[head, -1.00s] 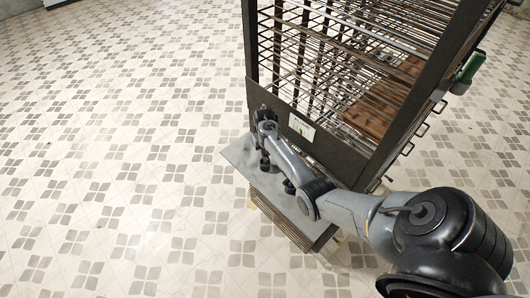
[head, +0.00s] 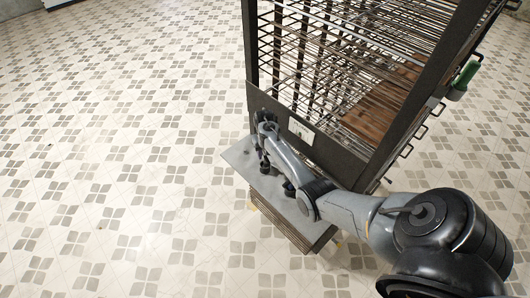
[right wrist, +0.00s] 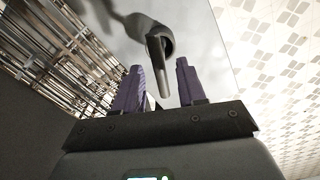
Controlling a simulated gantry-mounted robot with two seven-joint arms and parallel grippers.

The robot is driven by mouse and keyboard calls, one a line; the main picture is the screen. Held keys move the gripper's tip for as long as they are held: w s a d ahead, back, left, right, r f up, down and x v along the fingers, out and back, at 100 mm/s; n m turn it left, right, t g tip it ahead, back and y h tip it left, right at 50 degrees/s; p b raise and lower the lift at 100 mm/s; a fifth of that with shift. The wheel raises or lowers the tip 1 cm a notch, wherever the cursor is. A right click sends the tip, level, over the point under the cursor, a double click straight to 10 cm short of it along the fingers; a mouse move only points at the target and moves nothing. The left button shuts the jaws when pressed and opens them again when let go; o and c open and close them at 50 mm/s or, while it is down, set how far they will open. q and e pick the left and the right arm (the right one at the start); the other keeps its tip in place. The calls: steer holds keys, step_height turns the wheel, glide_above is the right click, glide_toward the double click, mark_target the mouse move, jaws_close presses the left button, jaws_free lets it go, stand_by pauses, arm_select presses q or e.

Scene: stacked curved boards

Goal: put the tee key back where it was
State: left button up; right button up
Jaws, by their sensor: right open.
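My right gripper (head: 264,165) is low at the front of the rack, just above the grey top face of the board stack (head: 238,157). In the right wrist view its two purple fingers (right wrist: 158,88) stand apart. A short metal rod with a dark round collar (right wrist: 160,62) shows between and beyond the fingers. It may be the tee key, but I cannot tell for certain. No clear tee handle shows in either view. The fingers do not visibly close on the rod. My left gripper is not in view.
A tall dark-framed rack (head: 350,60) with many wire shelves stands behind the stack. It carries a white label (head: 301,130), and a brown board (head: 380,112) lies inside. A green item (head: 464,80) is at its right side. The tiled floor (head: 110,150) at left is clear.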

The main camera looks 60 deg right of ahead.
step_height(320, 180, up, 10)
steer(key=p, duration=0.9)
steer(key=s+a+r+n+t, duration=0.1)
steer(key=s+a+r+n, duration=0.2)
steer(key=s+a, duration=0.4)
steer(key=s+a+r+n+t, duration=0.1)
steer(key=s+a+r+n, duration=0.2)
steer(key=s+a, duration=0.4)
steer(key=s+a+r+n+t, duration=0.1)
steer(key=s+a+r+n, duration=0.2)
steer(key=a, duration=1.8)
steer(key=s+r, duration=0.2)
steer(key=s, duration=0.2)
steer(key=shift+s+a+n+t, duration=0.2)
steer(key=shift+s+n+t, duration=0.05)
steer(key=shift+n+t, duration=0.05)
steer(key=shift+d, duration=0.1)
